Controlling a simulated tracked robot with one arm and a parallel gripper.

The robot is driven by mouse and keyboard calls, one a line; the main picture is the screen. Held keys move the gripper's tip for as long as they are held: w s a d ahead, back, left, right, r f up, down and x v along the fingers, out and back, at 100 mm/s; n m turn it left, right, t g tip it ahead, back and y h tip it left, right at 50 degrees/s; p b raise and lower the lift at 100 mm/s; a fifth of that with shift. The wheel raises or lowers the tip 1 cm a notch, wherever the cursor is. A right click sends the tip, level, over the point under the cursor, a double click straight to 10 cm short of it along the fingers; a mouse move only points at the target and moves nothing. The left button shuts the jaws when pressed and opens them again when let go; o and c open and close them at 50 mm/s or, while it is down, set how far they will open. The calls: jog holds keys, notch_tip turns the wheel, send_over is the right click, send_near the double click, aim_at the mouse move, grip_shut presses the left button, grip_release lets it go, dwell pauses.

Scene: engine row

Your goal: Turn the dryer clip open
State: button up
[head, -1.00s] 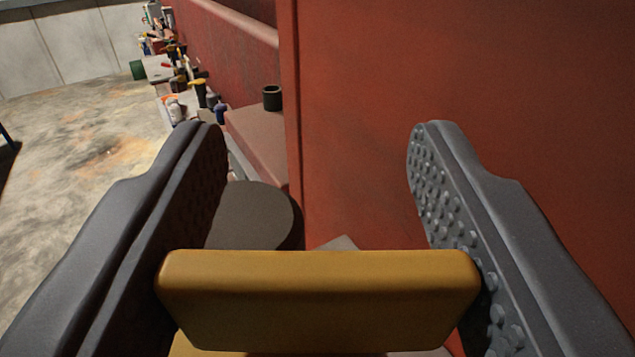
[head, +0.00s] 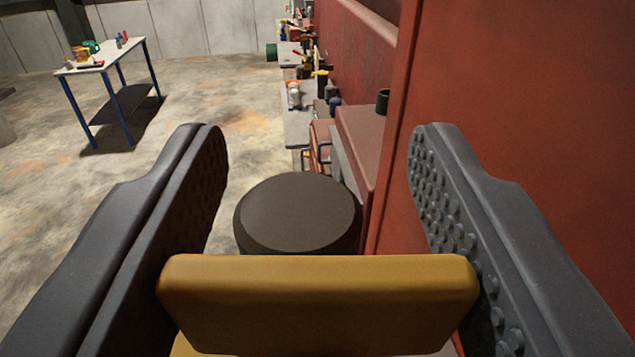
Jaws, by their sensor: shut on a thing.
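My gripper (head: 318,215) shows in the head view with one dark, studded finger on each side. I cannot tell from this view whether this piece is the dryer clip. Its lower part runs out of the bottom of the picture. Beyond it stands a dark round drum-like thing (head: 298,212), partly hidden behind the yellow piece.
A large red panel (head: 520,90) fills the right side, close to the right finger. A row of benches (head: 296,128) with tools and bottles runs along the red wall. A white-topped table (head: 105,55) with blue legs stands far left. The concrete floor (head: 190,110) between is open.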

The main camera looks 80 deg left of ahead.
jog(key=shift+r, duration=0.1)
jog(key=shift+c, duration=0.2)
jog(key=o, duration=1)
